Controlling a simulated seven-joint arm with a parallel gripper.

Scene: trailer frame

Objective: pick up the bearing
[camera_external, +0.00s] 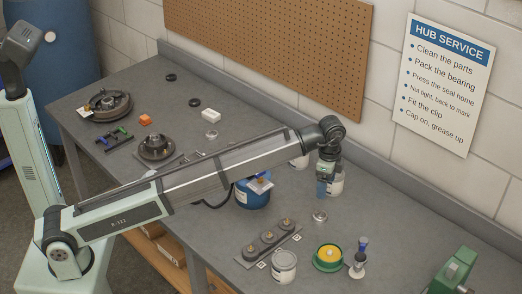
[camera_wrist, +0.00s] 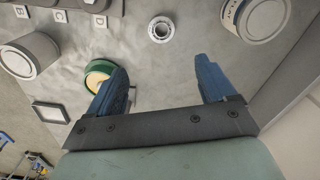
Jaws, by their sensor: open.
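A small metal ring that looks like the bearing (camera_external: 319,215) lies flat on the grey bench, below my gripper in the external view. In the wrist view the bearing (camera_wrist: 160,29) is a pale ring with a dark centre, near the top middle, beyond my fingertips and apart from them. My gripper (camera_external: 322,190) points down above the bench; its blue fingers are apart and nothing is between them in the wrist view (camera_wrist: 161,76). A similar small metal ring (camera_external: 211,134) lies farther back, left of my arm; I cannot tell exactly what it is.
A green tin with yellow contents (camera_external: 328,258), a pale can (camera_external: 284,265) and a tray with several knobbed parts (camera_external: 250,256) stand nearer the front. A blue container (camera_external: 252,198) stands left of my gripper.

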